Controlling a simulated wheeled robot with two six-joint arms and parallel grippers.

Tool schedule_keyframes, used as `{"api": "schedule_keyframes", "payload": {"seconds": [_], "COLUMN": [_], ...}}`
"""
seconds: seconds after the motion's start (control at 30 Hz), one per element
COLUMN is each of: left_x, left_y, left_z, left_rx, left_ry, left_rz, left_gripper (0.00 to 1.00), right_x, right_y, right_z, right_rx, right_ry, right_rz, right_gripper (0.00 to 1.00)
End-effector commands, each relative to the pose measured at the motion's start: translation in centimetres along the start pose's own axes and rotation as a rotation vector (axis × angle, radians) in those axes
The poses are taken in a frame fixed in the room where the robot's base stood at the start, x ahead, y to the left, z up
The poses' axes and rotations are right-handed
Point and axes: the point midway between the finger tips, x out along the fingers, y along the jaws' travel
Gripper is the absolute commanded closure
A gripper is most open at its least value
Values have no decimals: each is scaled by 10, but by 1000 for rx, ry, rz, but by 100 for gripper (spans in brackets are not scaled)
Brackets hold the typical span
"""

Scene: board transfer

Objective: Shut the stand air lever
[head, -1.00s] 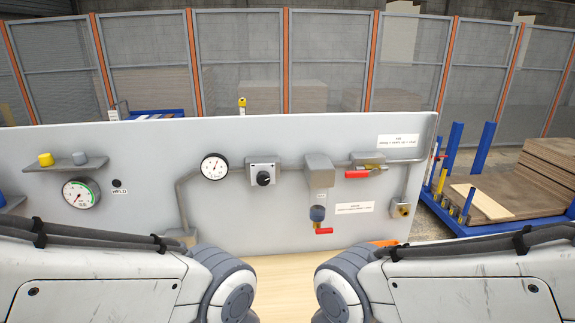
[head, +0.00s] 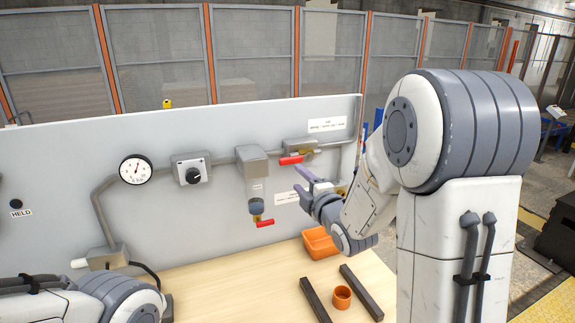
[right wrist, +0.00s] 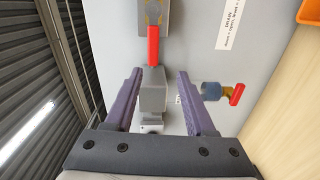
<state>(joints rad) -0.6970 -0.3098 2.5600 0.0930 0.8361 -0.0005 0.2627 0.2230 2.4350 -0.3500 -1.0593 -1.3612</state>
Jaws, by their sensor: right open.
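The stand air lever is a red handle (head: 291,160) on a brass valve near the top right of the grey panel, below a white label. It lies along the pipe and also shows in the right wrist view (right wrist: 153,46). My right gripper (head: 304,180) is open and empty, just below and right of the lever in the head view. In the right wrist view its purple fingers (right wrist: 159,74) are spread, with the lever ahead between their lines and no contact visible. A second red handle (head: 264,222) sits under the filter bowl.
The panel carries a gauge (head: 136,170), a black knob (head: 193,175) and a grey filter housing (head: 252,163) close to the lever. An orange bin (head: 319,243), an orange cup (head: 342,297) and dark bars (head: 316,299) are on the wooden top. Its front middle is clear.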

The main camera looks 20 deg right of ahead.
Motion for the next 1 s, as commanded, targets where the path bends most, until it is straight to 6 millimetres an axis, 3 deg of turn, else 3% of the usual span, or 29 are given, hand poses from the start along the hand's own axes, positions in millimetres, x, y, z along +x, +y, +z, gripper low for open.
{"api": "schedule_keyframes", "payload": {"seconds": [0.23,0.7,1.0], "left_x": [-8,-42,-44], "left_y": [1,3,3], "left_z": [0,-2,-2], "left_rx": [0,-2,-2], "left_ry": [0,0,0], "left_rz": [0,0,0], "left_gripper": [50,50,50], "right_x": [15,93,104], "right_y": [11,14,13], "right_z": [11,10,11], "right_rx": [-53,-50,-49], "right_ry": [-5,-5,-6], "right_rz": [54,52,53], "right_gripper": [45,45,45]}}
